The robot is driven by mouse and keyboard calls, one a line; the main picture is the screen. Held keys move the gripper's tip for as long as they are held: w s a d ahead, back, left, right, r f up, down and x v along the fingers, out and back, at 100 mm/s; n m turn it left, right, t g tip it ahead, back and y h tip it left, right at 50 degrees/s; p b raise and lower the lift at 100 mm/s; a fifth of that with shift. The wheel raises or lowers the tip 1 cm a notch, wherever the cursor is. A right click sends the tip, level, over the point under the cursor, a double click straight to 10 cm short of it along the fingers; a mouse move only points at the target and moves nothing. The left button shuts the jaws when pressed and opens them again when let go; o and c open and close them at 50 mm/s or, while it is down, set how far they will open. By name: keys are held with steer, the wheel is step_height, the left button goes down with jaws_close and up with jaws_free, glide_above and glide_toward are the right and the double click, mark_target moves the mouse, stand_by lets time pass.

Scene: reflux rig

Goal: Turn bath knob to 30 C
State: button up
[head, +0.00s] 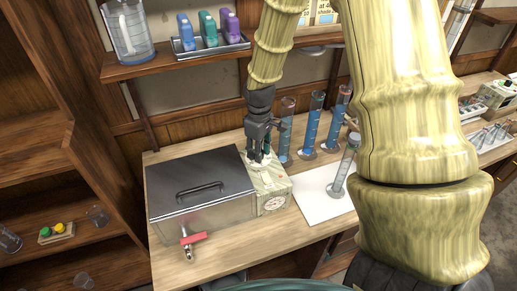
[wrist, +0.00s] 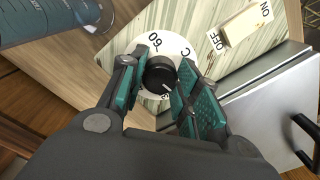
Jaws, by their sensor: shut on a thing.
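The bath knob (wrist: 160,76) is a round black knob with a pale pointer line, on a white dial (wrist: 172,43) in the wrist view. The line points toward the lower right in that view. A "60" and a "C" show on the dial; other marks are hidden by my fingers, and I cannot read the setting. My gripper (head: 259,158) is shut on the knob, with a green pad on each side. In the head view it reaches down onto the control box (head: 272,203) at the right end of the metal bath (head: 212,205); the knob is hidden there.
An ON/OFF switch (wrist: 245,23) sits beside the dial. Several tall blue-filled cylinders (head: 310,125) stand close behind and right of the gripper; one (wrist: 38,20) shows in the wrist view. Another cylinder (head: 345,165) stands on a white mat (head: 312,205). A red-handled tap (head: 193,239) juts from the bath's front.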

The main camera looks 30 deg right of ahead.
steer(key=m, duration=0.4)
steer(key=shift+w+r+p, duration=0.1)
steer(key=shift+p, duration=0.2)
steer(key=shift+m, duration=1.7)
steer(key=o, duration=1.1)
steer(key=shift+c, duration=0.2)
step_height(320, 180, up, 12)
steer(key=shift+d, duration=0.15)
